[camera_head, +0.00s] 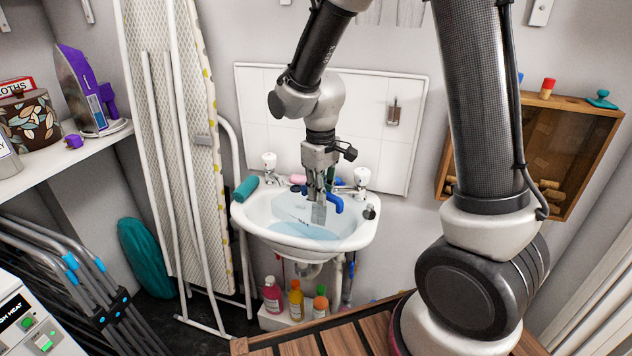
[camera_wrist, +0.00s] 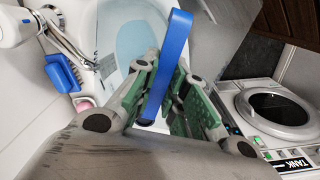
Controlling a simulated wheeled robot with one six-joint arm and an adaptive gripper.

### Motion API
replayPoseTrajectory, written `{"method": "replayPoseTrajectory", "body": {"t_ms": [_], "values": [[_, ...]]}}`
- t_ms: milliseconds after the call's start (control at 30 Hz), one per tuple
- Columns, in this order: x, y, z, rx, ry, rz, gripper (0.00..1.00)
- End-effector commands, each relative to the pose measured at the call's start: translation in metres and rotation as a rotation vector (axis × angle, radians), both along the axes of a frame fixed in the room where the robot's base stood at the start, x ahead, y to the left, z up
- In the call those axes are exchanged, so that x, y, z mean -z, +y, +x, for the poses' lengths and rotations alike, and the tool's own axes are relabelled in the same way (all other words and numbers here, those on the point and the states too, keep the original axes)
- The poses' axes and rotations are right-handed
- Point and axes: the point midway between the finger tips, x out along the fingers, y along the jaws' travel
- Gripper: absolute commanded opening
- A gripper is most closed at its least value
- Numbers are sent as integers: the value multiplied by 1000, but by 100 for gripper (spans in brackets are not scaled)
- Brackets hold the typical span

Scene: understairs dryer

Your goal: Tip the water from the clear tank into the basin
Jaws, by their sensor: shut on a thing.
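My gripper (camera_head: 318,194) is over the white basin (camera_head: 370,233) and shut on a blue handle. I take this handle to be part of the clear tank (camera_head: 336,204). The handle also shows between the green-padded fingers in the wrist view (camera_wrist: 168,65). The tank's clear walls are hard to make out against the basin, so its exact tilt is unclear. Pale blue water (camera_head: 300,231) shows in the basin area; I cannot tell how much of it is in the tank. The basin also shows in the wrist view (camera_wrist: 102,22).
Two taps (camera_head: 362,176) stand at the basin's back, with a teal roll (camera_head: 246,188) on its left rim. Bottles (camera_head: 296,298) stand below. An ironing board (camera_head: 180,130) leans at left. A white dryer (camera_head: 40,318) is at lower left, a wooden cabinet (camera_head: 447,178) at right.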

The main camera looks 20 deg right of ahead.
Motion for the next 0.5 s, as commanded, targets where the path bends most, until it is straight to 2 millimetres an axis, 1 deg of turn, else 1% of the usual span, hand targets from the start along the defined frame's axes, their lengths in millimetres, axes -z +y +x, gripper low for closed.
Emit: {"method": "replayPoseTrajectory", "body": {"t_ms": [300, 500], "values": [[-29, 0, 1, 0, -10, 5, 0], [-44, 0, 1, 0, -8, 5, 0]]}}
